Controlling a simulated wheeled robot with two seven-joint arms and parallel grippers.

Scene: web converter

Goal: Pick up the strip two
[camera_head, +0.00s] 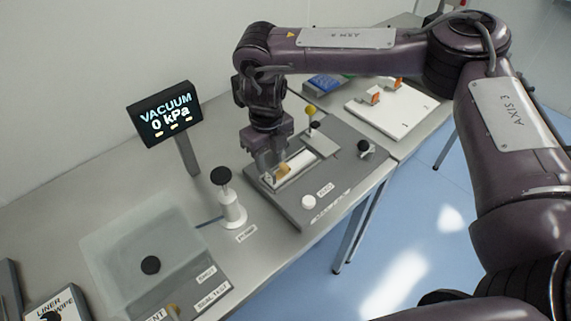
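My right gripper (270,170) points down over the left part of a grey fixture plate (327,197). Its fingertips are close to a pale strip-like piece (298,166) in a slot of that plate, with an orange-tan tab (284,170) at its near end. I cannot tell whether the fingers touch the tab or are open or shut. No label that I can read marks any piece as strip two. Two orange tabs, a left one (373,95) and a right one (393,83), stand on a white board (402,115) farther back. My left gripper is not in view.
A vacuum display (165,114) reading 0 kPa stands at the back left. A white post with a black knob (231,203) stands left of the plate. A translucent lidded box (130,245) is at the front left.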

